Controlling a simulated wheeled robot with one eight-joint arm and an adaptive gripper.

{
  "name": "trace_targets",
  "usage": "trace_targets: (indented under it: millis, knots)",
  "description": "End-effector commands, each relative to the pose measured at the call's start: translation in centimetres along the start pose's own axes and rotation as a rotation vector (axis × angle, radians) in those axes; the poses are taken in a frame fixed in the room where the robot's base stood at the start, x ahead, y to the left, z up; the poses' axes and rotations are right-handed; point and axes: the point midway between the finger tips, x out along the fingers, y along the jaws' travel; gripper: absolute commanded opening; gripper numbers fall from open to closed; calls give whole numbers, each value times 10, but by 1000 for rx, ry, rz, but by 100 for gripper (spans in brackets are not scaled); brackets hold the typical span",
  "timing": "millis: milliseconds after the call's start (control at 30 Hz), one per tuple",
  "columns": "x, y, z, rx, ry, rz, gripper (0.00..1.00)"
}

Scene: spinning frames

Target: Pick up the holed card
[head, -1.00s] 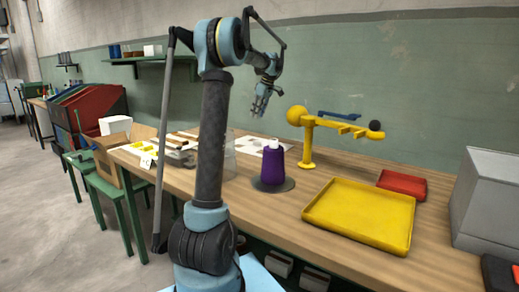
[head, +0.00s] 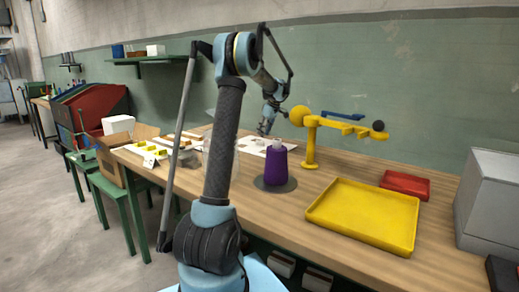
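My gripper (head: 265,129) hangs fingers-down over the back part of the workbench, behind and left of the purple thread cone (head: 277,166). It is too small to tell whether its fingers are open or shut. Below and beside it a white sheet (head: 247,146) lies on the bench with small brownish pieces on it. I cannot make out which of these, if any, is the holed card. Part of the sheet is hidden behind my arm and the cone.
A yellow stand (head: 311,148) with a ball and arms rises right of my gripper. A yellow tray (head: 365,214), a red tray (head: 406,184) and a grey box (head: 488,200) stand to the right. Yellow pieces (head: 150,147) and an open carton (head: 112,158) are at the left.

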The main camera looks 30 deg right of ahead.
Motion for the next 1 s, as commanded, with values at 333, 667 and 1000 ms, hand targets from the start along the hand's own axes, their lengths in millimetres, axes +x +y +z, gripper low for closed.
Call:
trace_targets:
  millis: [333,667,1000]
  knots:
    - [21,1,1,-1,0,0,30]
    - [59,2,1,-1,0,-1,30]
    - [60,3,2,0,0,0,3]
